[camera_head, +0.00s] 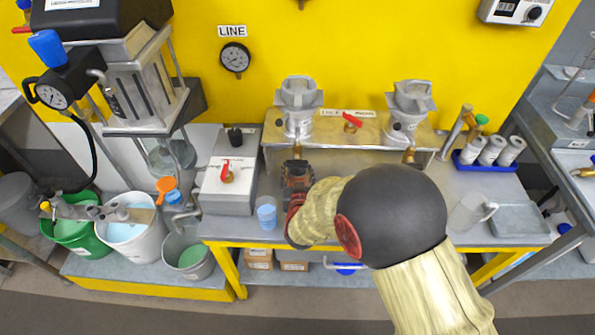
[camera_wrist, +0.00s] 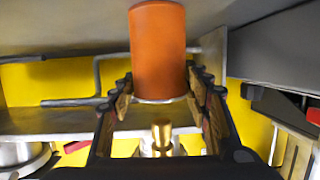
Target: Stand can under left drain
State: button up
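An orange can (camera_wrist: 158,50) shows in the wrist view, where the picture is upside down. It looks upright on or just above the grey bench, its rim toward the brass left drain (camera_wrist: 162,135). In the head view the left drain (camera_head: 297,150) hangs under the left funnel (camera_head: 299,118). My gripper (camera_head: 297,172) is just below it and hides the can there. Whether the can's base touches the bench is hard to tell.
A second funnel (camera_head: 410,108) with its own drain is at right on the same metal stand. A grey box with a red lever (camera_head: 226,170) and a blue-filled beaker (camera_head: 267,214) are left of my gripper. A clear jug (camera_head: 468,212) and a grey tray (camera_head: 520,217) stand at right.

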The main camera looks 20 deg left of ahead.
jog(key=o, duration=0.3)
jog(key=shift+r, duration=0.1)
jog(key=shift+r, duration=0.1)
jog(key=p+v, duration=0.3)
jog(key=v, duration=0.9)
